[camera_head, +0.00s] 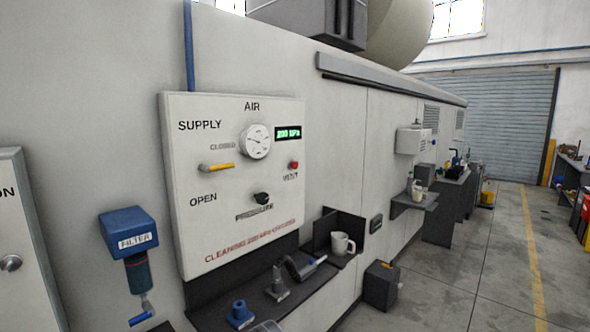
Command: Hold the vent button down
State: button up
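The red vent button (294,165) is on the right side of a white air panel (215,245), above the label VENT. A round gauge (255,141) and a green display (288,133) that seems to read 200 kPa are above it. The yellow supply lever (217,167) lies level, between the words CLOSED and OPEN. A black pressure knob (261,198) is below the button. My gripper is not in view, and nothing touches the button.
A dark shelf (310,286) below the panel holds a blue fitting (240,313), a grey tool (302,267) and a white mug (341,244). A blue filter (128,229) hangs at the left. A dark box (381,285) stands on the floor; open floor lies to the right.

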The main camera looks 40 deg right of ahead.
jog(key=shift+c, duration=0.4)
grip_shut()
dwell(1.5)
